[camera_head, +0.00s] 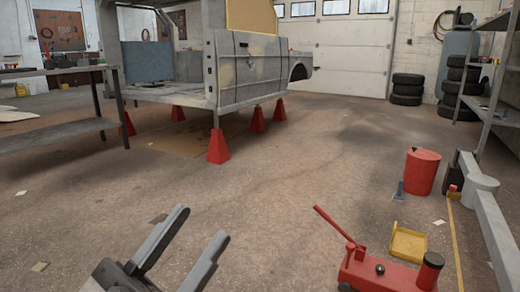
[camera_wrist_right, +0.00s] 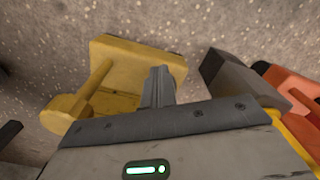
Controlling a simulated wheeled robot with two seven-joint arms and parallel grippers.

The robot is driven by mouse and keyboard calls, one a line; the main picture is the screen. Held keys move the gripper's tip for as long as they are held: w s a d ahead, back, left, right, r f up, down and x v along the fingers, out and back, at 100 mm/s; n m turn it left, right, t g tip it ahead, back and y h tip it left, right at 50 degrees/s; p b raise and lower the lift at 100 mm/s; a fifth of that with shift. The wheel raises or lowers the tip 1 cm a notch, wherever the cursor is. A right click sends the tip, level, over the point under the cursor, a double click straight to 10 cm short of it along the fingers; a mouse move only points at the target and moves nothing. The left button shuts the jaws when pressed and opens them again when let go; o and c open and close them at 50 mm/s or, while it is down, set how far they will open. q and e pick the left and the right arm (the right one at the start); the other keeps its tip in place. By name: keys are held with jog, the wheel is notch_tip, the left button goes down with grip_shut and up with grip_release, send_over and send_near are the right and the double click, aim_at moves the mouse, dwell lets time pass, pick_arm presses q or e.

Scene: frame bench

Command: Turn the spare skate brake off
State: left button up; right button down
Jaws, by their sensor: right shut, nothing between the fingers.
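A small yellow piece (camera_head: 407,243) with a raised edge lies on the floor at the lower right of the head view; it may be the skate, but I cannot tell for sure. In the right wrist view a yellow plate (camera_wrist_right: 135,58) has a bar and a round end at its left; no brake mark is readable. My right gripper (camera_wrist_right: 158,72) is shut and empty, its fingertips in front of the plate; contact is unclear. It is not in the head view. My left gripper (camera_head: 201,224) is open and empty over bare floor.
A red jack (camera_head: 385,272) with a raised handle stands beside the yellow piece. A car body (camera_head: 250,70) rests on red stands. The middle floor is clear.

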jog(key=shift+w+d, duration=0.1)
jog(key=shift+w, duration=0.1)
jog(key=shift+a, duration=0.2)
notch_tip(320, 180, up, 6)
jog(key=p, duration=0.5)
jog(key=shift+a+p, duration=0.3)
jog(key=shift+p, duration=0.1)
